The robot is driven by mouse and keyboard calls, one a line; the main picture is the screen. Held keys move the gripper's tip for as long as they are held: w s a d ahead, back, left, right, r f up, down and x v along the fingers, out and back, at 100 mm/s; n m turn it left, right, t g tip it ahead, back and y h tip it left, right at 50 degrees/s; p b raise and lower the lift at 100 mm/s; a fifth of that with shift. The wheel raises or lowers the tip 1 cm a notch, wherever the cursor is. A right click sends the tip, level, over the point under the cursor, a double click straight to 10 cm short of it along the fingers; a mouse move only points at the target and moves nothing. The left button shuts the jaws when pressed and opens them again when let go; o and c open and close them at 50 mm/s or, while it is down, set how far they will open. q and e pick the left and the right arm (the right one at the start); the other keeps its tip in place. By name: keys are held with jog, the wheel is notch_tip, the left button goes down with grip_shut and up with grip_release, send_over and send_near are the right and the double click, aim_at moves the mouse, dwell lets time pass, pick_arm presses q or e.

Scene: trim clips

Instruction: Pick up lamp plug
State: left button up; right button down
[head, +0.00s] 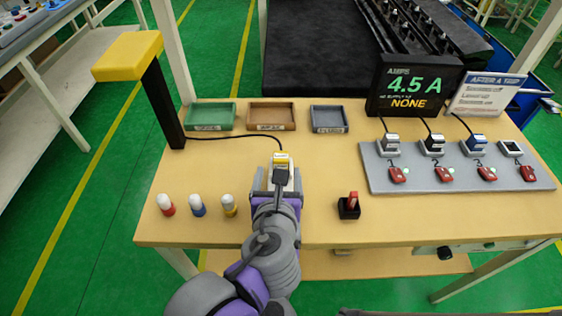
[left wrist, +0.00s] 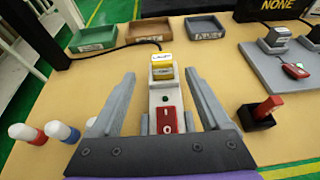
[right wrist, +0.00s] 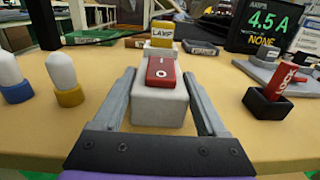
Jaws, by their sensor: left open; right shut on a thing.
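The yellow lamp plug (head: 282,160) with a white label stands at the far end of a pale block with a red switch (right wrist: 163,73). It also shows in the left wrist view (left wrist: 163,71) and, reading LAMP, in the right wrist view (right wrist: 162,35). My left gripper (left wrist: 160,78) is open, its fingers apart on either side of the block, with the plug near the tips. My right gripper (right wrist: 159,72) is shut on the pale block (right wrist: 160,108), a finger along each side. In the head view my arm covers much of the block.
A yellow-topped lamp (head: 128,56) on a black post stands left, its cord running to the plug. Green (head: 209,116), brown and grey trays lie behind. White-topped pegs (head: 197,205) stand left. A red tag in a black holder (head: 349,207) and a grey plug board (head: 455,180) are right.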

aim_at(281, 160)
pick_arm(q)
jog(key=x, duration=0.9)
jog(key=shift+s+d+f, duration=0.1)
jog(key=shift+d, duration=0.1)
grip_shut()
